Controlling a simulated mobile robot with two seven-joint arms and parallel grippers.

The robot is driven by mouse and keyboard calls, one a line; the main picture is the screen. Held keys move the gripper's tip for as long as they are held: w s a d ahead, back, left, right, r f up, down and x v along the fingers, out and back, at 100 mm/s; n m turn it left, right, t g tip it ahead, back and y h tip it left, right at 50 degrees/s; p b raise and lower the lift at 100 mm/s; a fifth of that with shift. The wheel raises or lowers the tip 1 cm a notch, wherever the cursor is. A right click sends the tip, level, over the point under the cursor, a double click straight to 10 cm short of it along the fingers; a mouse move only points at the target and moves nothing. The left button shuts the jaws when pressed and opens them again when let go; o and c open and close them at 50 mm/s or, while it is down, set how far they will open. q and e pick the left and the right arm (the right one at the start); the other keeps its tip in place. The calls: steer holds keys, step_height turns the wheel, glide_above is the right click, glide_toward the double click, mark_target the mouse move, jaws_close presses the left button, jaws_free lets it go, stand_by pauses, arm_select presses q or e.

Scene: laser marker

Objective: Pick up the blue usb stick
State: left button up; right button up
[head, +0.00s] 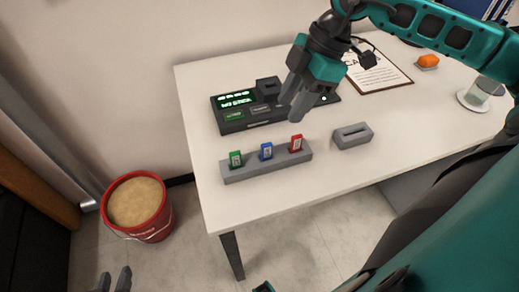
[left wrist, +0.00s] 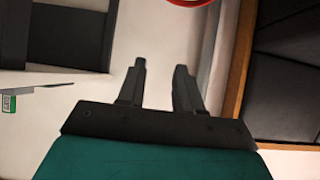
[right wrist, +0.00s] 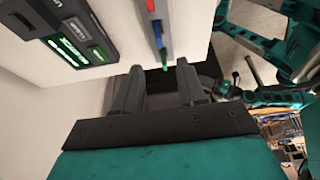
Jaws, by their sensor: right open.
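The blue usb stick (head: 266,151) stands upright in the middle of a grey holder (head: 240,174) on the white table. A green stick (head: 236,159) is on its left and a red stick (head: 296,143) on its right. My right gripper (head: 299,108) hangs above the table behind the holder, apart from the sticks, open and empty. The right wrist view shows the blue stick (right wrist: 158,36) beyond its fingers (right wrist: 158,80). My left gripper (head: 115,279) is low at the bottom left, away from the table; in the left wrist view its fingers (left wrist: 160,75) are apart and empty.
The laser marker (head: 232,115) with lit green displays stands behind the holder. A grey slotted block (head: 352,136) sits to its right. A clipboard (head: 378,72), orange object (head: 428,62) and glass (head: 478,93) are farther right. A red bucket (head: 138,207) stands on the floor left.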

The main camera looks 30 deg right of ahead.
mark_target(268, 144)
steer(key=b+x, duration=0.1)
steer(key=x, duration=1.1)
steer(key=shift+w+a+f+b, duration=0.15)
steer(key=shift+w+a+b, duration=0.05)
steer(key=shift+b, duration=0.2)
jaws_close()
